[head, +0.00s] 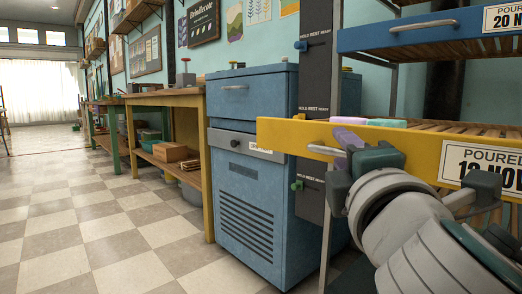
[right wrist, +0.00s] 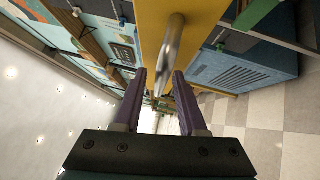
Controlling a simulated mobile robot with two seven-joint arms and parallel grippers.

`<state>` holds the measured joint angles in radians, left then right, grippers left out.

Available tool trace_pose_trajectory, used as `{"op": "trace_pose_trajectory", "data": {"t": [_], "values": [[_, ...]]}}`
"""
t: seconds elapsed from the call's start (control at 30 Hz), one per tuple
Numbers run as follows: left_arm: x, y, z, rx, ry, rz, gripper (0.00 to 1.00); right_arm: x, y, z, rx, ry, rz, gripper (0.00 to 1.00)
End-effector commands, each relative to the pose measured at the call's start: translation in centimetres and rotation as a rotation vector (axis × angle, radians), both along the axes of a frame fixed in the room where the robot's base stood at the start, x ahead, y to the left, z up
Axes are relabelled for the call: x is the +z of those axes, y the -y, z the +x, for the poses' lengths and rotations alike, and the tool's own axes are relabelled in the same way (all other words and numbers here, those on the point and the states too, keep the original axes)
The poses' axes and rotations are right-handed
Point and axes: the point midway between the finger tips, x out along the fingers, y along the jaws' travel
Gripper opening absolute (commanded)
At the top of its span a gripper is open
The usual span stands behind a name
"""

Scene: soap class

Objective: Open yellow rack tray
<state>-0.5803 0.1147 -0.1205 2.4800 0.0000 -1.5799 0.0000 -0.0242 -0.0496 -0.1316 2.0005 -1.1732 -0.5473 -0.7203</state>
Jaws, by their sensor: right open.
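The yellow rack tray (head: 285,133) is at the right of the head view, with a slatted bed and a label reading "POURED" and a November date. Purple and green soap bars show at its top edge. Its metal handle (head: 322,150) is on the front, partly hidden by my right gripper (head: 342,150). In the right wrist view, the open purple fingers of the gripper (right wrist: 158,76) point toward the handle (right wrist: 173,42), which lies just beyond and between the tips. The yellow front (right wrist: 198,22) is behind it. I cannot tell whether they touch. My left gripper is not in view.
A blue tray (head: 440,32) sits above the yellow one on the same rack. A blue cabinet (head: 245,190) stands left of the rack, and a wooden workbench (head: 170,98) stands beyond it. The checkered floor (head: 110,220) at the left is clear.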

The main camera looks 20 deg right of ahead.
Motion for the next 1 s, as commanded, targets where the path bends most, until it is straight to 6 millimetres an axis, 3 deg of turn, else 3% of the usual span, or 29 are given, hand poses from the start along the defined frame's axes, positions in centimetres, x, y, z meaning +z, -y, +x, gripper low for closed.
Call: {"op": "trace_pose_trajectory", "data": {"t": [0.37,0.8,1.0], "values": [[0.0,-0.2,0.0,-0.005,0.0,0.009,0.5,-0.2,-0.3,-0.7,0.0,-0.003,0.0,0.45],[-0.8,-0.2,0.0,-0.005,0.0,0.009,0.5,-1.4,-3.1,-7.6,0.0,-0.004,0.001,0.45],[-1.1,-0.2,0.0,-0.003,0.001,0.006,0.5,-1.4,-3.6,-9.1,0.0,-0.001,0.001,0.45]]}}
